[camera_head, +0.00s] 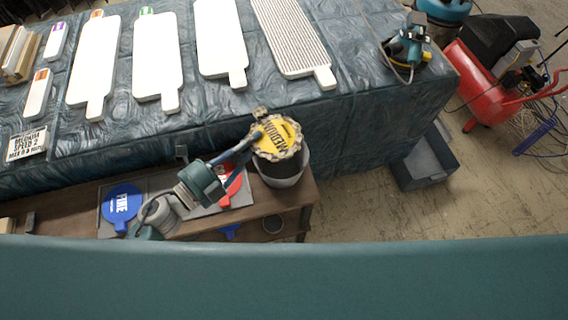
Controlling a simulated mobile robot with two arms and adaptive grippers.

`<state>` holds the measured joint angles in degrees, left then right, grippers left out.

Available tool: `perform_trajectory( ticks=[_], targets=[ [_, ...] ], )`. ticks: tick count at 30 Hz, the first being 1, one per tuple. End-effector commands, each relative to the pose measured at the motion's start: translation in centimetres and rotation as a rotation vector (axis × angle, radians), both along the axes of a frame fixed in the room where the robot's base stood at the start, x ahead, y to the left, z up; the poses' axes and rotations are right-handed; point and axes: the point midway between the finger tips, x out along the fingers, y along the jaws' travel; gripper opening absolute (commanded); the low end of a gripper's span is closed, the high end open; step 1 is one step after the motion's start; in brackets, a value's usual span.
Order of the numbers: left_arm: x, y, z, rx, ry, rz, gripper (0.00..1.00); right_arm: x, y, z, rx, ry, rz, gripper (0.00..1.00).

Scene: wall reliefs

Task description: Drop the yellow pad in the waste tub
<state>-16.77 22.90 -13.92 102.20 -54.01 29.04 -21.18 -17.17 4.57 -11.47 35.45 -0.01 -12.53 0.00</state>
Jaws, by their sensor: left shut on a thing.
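The yellow pad (280,141), round with a dark scalloped rim and the word MEDIUM, is held over the waste tub. My left gripper (257,134) is shut on the pad's left edge. The waste tub (284,181) is a round container with a pale rim and dark inside at the right end of the wooden bench. The pad covers the far part of the tub's opening. I cannot tell how high the pad is above the rim. My right gripper is not in view.
On the wooden bench (295,196), a blue FINE pad (122,203) and a partly hidden red pad (236,188) lie on a grey mat (200,211). Behind, a draped table (215,115) bears white paddle-shaped boards. A grey bin (425,166) stands on the floor at right.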

Motion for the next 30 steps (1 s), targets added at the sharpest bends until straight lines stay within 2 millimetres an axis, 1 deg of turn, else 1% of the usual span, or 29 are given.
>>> perform_trajectory(
  ticks=[1, 7, 11, 18, 19, 21, 22, 30],
  targets=[
    [0.0, 0.0, -1.3, -0.001, 0.001, 0.0, 0.0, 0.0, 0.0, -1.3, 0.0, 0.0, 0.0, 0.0],
    [0.0, 0.0, -3.4, -0.001, 0.0, 0.001, 0.0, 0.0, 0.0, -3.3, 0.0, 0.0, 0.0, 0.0],
    [0.0, 0.0, -3.8, -0.001, 0.001, 0.001, 0.0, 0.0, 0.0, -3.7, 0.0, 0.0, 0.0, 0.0],
    [0.0, 0.0, -3.7, 0.0, 0.0, 0.001, 0.0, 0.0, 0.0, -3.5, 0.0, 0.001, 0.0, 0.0],
    [0.0, 0.0, -3.7, 0.0, 0.0, 0.001, 0.17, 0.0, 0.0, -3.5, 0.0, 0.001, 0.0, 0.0],
    [0.0, 0.0, -3.7, 0.0, 0.0, 0.001, 0.31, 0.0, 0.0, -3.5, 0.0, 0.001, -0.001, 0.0],
    [0.0, 0.0, -3.7, 0.0, 0.0, 0.001, 0.33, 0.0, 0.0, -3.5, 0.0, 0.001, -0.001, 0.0],
    [0.0, 0.0, -3.7, 0.0, 0.0, 0.001, 0.33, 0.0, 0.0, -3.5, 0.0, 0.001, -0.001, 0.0]
  ],
)
